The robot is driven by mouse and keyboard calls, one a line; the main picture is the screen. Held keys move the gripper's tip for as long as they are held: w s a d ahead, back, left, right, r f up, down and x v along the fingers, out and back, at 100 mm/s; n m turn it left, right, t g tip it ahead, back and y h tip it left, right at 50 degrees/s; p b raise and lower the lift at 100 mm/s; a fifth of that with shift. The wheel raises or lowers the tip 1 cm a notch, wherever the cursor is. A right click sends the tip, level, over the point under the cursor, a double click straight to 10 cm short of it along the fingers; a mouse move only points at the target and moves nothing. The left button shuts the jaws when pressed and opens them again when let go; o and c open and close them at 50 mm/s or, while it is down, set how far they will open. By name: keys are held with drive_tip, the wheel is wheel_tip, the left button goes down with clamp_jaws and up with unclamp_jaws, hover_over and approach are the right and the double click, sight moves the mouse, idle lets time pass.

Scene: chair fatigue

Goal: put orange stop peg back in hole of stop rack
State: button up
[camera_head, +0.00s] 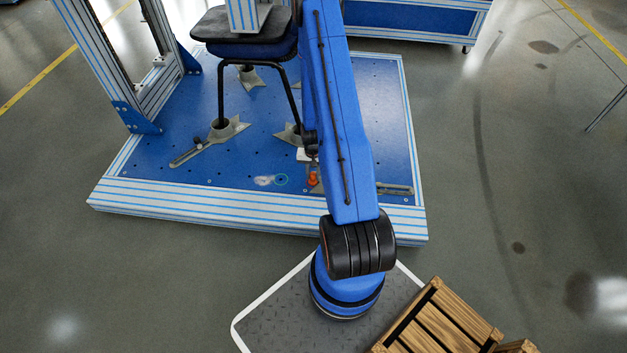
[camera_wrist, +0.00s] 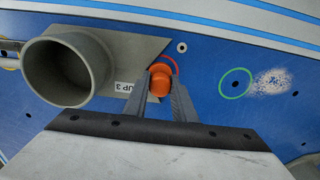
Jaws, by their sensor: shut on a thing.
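My gripper (camera_wrist: 160,92) points down at the blue base plate, its two grey fingers shut on the orange stop peg (camera_wrist: 160,77). The peg's rounded top shows between the fingertips; its lower end is hidden. A red ring (camera_wrist: 173,60) on the plate shows partly behind the peg. I cannot tell whether the peg stands in a hole there or is held above it. In the head view the orange peg (camera_head: 313,180) shows small beside my arm, near the plate's front edge. No part is clearly recognisable as the stop rack.
A grey cup (camera_wrist: 65,68) labelled with a 3 stands left of the peg in the wrist view. A green ring (camera_wrist: 235,83) circles a hole at right, beside a pale worn patch (camera_wrist: 272,81). The chair (camera_head: 245,40) stands on the blue plate (camera_head: 385,110); a wooden crate (camera_head: 437,320) is at lower right.

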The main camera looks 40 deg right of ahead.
drive_tip(key=shift+r, duration=0.6)
drive_tip(key=shift+r, duration=0.35)
drive_tip(key=shift+r, duration=0.35)
drive_tip(key=shift+r, duration=0.35)
drive_tip(key=shift+r, duration=0.45)
drive_tip(key=shift+r, duration=1.9)
